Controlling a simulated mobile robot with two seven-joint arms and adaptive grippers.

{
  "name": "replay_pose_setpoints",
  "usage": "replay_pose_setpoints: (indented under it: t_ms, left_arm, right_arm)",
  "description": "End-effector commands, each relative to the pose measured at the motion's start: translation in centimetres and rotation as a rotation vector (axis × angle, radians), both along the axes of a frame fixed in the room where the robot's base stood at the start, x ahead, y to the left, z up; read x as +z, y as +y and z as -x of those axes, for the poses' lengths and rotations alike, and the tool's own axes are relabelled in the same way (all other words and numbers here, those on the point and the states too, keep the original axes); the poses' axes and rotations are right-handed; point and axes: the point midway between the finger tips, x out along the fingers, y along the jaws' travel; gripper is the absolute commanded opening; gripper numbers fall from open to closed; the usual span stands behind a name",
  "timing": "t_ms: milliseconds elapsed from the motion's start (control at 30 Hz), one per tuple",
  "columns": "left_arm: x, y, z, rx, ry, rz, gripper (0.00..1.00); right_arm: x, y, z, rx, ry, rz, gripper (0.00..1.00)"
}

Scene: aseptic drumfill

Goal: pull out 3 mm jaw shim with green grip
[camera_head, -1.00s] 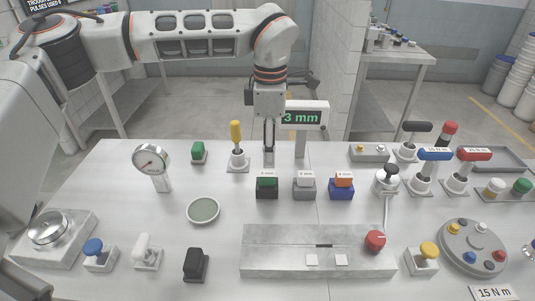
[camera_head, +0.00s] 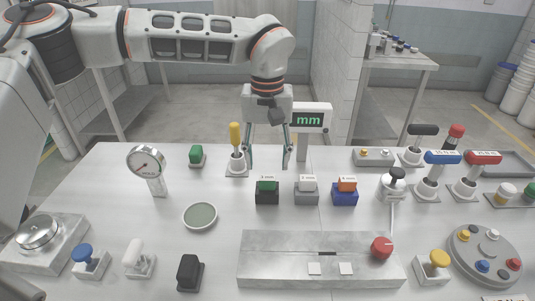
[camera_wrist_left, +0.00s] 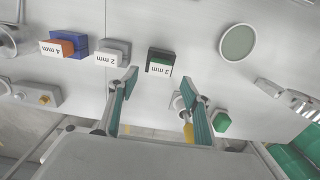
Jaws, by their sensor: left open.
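The 3 mm jaw shim's green grip (camera_head: 267,185) sits in a black block (camera_head: 267,198) on the bench, left of the grey and orange ones. In the left wrist view the green grip (camera_wrist_left: 161,61) lies in its black block (camera_wrist_left: 153,53), with a "3 mm" label, ahead of the fingers and between their lines. My left gripper (camera_head: 267,166) is open and empty, above the bench behind the black block and apart from it. Its two spread fingers also show in the left wrist view (camera_wrist_left: 160,82). My right gripper is out of view.
The grey block (camera_head: 306,193) and blue block with orange grip (camera_head: 345,194) stand to the right. A yellow-handled tool (camera_head: 235,140) stands close beside my left finger. A green block (camera_head: 197,155) is farther left.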

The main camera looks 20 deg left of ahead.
Motion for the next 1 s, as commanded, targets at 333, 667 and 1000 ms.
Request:
replay_pose_setpoints:
  t_ms: [333,667,1000]
  left_arm:
    - [-5.2,0.0,0.1,0.003,0.004,0.000,0.49]
    - [-6.6,0.0,0.0,0.003,0.000,0.000,0.49]
    - [-6.6,0.0,0.0,0.003,0.000,0.000,0.08]
  right_arm:
    - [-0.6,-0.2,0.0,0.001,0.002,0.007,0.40]
    - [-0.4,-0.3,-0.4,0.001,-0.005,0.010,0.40]
    - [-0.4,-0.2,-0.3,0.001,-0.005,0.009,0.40]
